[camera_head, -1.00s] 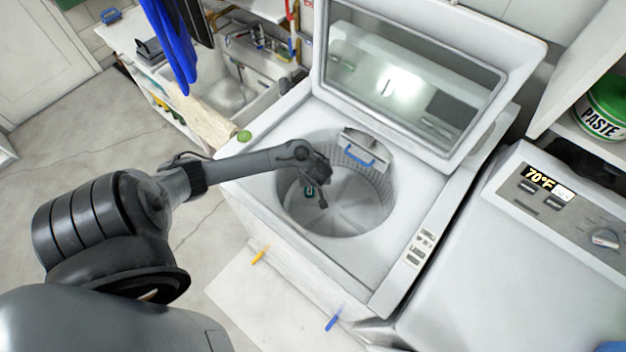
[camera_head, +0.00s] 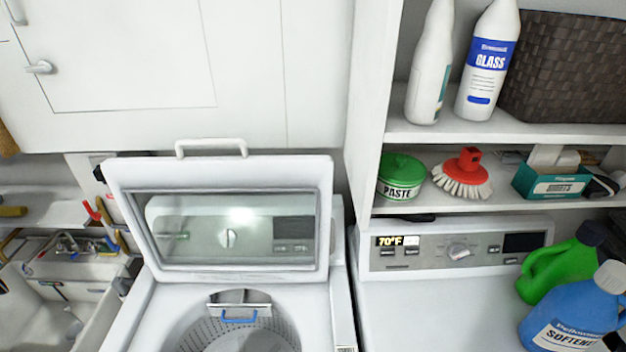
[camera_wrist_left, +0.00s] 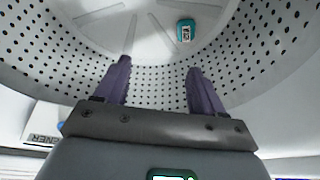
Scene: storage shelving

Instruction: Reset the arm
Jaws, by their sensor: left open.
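My left gripper (camera_wrist_left: 159,66) shows in the left wrist view, with two purple fingers spread apart and nothing between them. It points into the perforated washer drum (camera_wrist_left: 60,62). A small teal item with a label (camera_wrist_left: 185,31) lies on the drum floor beyond the fingertips, apart from them. In the head view neither arm shows. The top-loading washer (camera_head: 130,325) stands there with its lid (camera_head: 325,225) raised, and only the back part of its drum opening is in view. My right gripper is in neither view.
A dryer (camera_head: 440,310) stands right of the washer, with a green jug (camera_head: 555,272) and a blue softener jug (camera_head: 575,315) on it. Shelves (camera_head: 440,130) with bottles, a paste tub (camera_head: 400,178) and a brush (camera_head: 465,175) are above. A sink (camera_head: 45,318) is at left.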

